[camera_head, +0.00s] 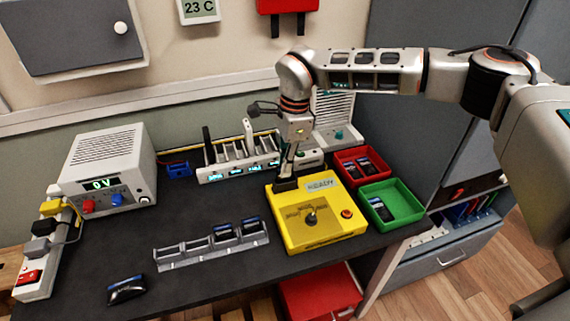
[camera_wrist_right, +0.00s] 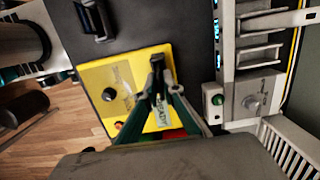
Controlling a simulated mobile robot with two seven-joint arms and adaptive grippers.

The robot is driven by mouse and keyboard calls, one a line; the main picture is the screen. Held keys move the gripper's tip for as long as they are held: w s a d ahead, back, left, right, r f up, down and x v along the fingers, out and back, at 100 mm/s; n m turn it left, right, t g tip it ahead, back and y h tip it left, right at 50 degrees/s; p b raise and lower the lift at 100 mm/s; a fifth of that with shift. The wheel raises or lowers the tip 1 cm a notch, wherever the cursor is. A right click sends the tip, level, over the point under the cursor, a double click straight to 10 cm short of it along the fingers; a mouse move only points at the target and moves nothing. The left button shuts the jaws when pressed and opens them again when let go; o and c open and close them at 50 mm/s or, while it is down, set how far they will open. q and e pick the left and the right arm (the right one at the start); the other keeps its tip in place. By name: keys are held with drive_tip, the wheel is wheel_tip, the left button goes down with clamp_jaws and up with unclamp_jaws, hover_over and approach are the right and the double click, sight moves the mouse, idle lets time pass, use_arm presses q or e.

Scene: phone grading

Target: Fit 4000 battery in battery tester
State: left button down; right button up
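The yellow tester (camera_head: 330,237) with a dial and a red button stands on the dark table, and also shows in the wrist view (camera_wrist_right: 92,75). My right gripper (camera_head: 287,172) points down at its back left corner. In the wrist view the fingertips (camera_wrist_right: 157,64) are close together around a thin dark piece that looks like a battery. A black block (camera_head: 285,186) is at that corner under the fingers; I cannot tell battery from slot there. Two batteries (camera_head: 251,226) sit in the grey rack (camera_head: 180,262). Another battery (camera_head: 126,291) lies at the front left. My left gripper is not in view.
A white slotted unit (camera_head: 215,175) with displays stands behind the tester. A red bin (camera_head: 375,155) and a green bin (camera_head: 405,213), both holding dark items, are to its right. A power supply (camera_head: 110,170) and power strip (camera_head: 38,262) are left. The table's middle left is clear.

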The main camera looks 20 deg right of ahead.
drive_tip(key=shift+o, duration=1.1)
drive_tip(key=shift+r, duration=0.15)
